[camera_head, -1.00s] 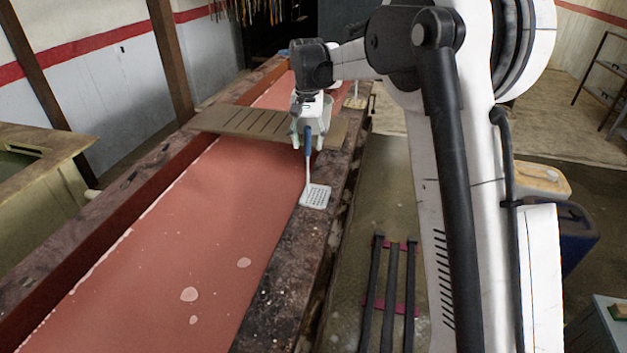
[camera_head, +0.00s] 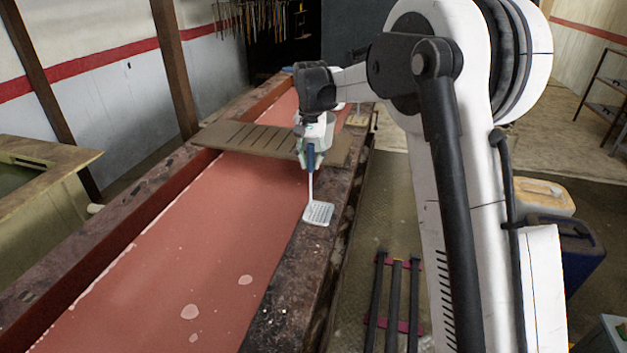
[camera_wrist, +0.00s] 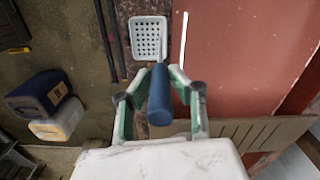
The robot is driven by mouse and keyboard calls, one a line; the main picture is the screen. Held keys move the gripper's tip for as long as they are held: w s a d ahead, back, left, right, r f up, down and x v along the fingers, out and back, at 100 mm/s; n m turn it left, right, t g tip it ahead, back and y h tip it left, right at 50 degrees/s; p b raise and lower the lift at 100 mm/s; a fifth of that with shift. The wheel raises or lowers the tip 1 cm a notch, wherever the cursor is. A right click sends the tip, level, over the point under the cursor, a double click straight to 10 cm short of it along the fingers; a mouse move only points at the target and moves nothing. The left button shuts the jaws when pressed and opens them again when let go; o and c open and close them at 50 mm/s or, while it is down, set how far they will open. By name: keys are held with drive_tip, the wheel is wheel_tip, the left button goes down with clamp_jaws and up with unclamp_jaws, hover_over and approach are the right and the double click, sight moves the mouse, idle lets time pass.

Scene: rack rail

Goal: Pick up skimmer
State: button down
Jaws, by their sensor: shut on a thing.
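The skimmer has a white perforated square head (camera_head: 319,213) and a blue handle (camera_head: 310,157). In the head view its head is at the inner edge of the trough's dark right ledge; I cannot tell whether it touches. The handle extends from the head towards the slatted board. My gripper (camera_head: 311,146) is shut on the blue handle. In the wrist view the handle (camera_wrist: 159,95) lies between the green-and-grey fingers of my gripper (camera_wrist: 160,86), with the perforated head (camera_wrist: 149,40) beyond them. The handle's far end is partly hidden by my gripper in the head view.
A long trough of red liquid (camera_head: 180,240) has a dark ledge (camera_head: 290,290) on its right. A slatted wooden board (camera_head: 245,139) crosses it behind the skimmer. A black-barred rack (camera_head: 396,300) stands on the floor to the right, with canisters (camera_head: 575,250) farther right.

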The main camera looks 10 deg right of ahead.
sight(308, 146)
drive_tip(key=shift+r, duration=0.4)
drive_tip(key=r, duration=0.3)
drive_tip(key=shift+s+a+r+b, duration=0.25)
drive_tip(key=shift+a+r+b, duration=0.1)
drive_tip(key=shift+b, duration=0.05)
drive_tip(key=s+a+r, duration=0.6)
drive_tip(key=a+r, duration=0.2)
drive_tip(key=r, duration=0.1)
drive_tip(key=shift+s+a+r+p, duration=0.2)
drive_tip(key=shift+a+r+p, duration=0.1)
drive_tip(key=shift+a, duration=0.1)
drive_tip(key=shift+f, duration=0.1)
